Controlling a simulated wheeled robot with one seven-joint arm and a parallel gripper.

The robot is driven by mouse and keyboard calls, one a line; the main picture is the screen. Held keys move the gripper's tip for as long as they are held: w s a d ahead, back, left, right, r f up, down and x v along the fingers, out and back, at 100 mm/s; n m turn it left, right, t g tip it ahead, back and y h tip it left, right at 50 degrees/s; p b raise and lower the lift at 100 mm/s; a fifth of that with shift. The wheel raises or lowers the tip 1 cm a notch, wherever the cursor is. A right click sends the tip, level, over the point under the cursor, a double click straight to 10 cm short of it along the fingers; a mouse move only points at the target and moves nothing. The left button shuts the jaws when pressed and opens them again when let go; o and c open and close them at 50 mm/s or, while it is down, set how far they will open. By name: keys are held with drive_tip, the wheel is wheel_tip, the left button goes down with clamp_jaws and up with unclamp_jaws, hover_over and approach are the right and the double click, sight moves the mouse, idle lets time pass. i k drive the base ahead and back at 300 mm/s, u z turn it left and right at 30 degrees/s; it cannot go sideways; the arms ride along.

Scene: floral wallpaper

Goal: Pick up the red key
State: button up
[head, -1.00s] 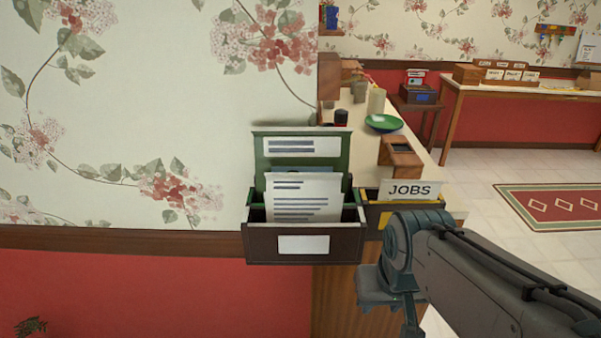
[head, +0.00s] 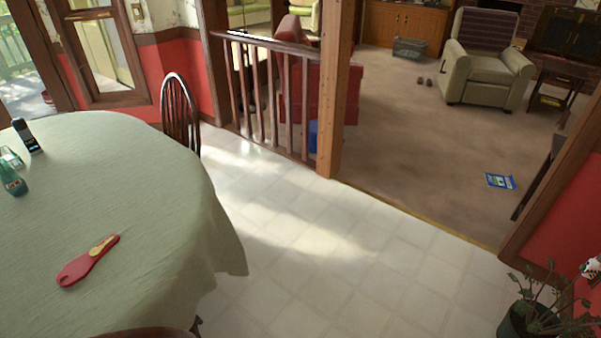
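A flat, long red object (head: 76,268) with a rounded wide end and a yellowish patch lies on the round table (head: 150,215), near its front right part. It could be the red key, but I cannot tell for sure at this size. No other key shape shows. My gripper and arm are out of view.
A black bottle-like item (head: 27,137) and a green item (head: 12,181) stand on the table's left. A wooden chair (head: 181,112) stands behind it. The tiled floor (head: 310,255) is clear. A potted plant (head: 540,315) stands at bottom right, and a railing (head: 272,95) at the back.

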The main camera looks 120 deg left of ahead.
sight(76, 269)
drive_tip(key=u, duration=3.9)
drive_tip(key=k, duration=0.2)
drive_tip(key=u, duration=1.25)
